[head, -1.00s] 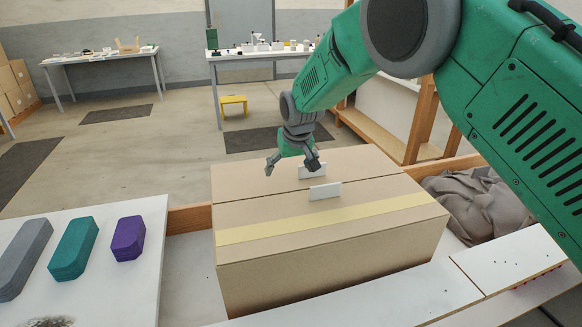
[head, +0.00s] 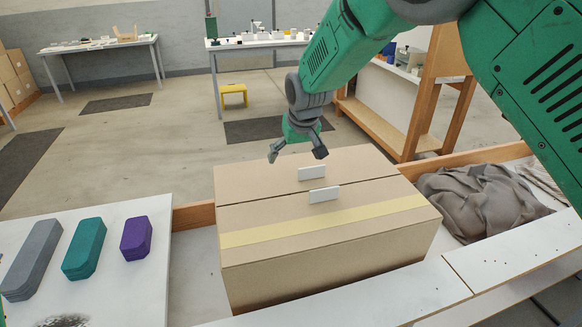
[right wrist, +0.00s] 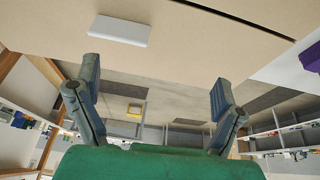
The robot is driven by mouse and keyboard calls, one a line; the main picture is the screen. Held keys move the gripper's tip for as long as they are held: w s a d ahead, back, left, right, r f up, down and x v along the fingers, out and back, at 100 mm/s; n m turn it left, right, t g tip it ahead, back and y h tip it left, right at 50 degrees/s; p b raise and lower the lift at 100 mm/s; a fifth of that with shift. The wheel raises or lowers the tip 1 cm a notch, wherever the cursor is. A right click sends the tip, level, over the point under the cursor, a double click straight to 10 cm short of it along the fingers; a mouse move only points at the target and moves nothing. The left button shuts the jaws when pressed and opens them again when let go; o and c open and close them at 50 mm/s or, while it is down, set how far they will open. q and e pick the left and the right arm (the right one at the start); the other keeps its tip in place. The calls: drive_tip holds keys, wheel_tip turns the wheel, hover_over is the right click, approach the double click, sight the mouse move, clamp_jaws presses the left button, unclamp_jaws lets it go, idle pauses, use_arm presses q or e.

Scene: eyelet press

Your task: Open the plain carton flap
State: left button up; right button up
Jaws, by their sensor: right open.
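A closed brown carton (head: 330,248) stands on the bench in the head view. Its plain far flap (head: 262,180) has a white tab (head: 311,173) near the seam. The near flap carries a yellow tape strip (head: 330,221) and a second white tab (head: 324,194). My right gripper (head: 297,154) is open and empty, above the far part of the carton, beyond the plain flap's tab. In the right wrist view, the open fingers (right wrist: 157,100) are apart from the plain flap (right wrist: 210,50) and its white tab (right wrist: 118,30). My left gripper is not in view.
Grey, teal (head: 85,248) and purple (head: 136,238) blocks lie on a white board (head: 105,295) at left. A crumpled grey cloth (head: 480,200) lies right of the carton. A wooden rail (head: 195,216) runs behind the carton. Tables and a yellow stool (head: 233,95) stand farther back.

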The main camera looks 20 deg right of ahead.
drive_tip(key=p+v, duration=0.5)
drive_tip(key=v, duration=0.3)
drive_tip(key=shift+d+p, duration=0.2)
drive_tip(key=shift+p, duration=0.15)
drive_tip(key=shift+f, duration=0.1)
idle(0.5)
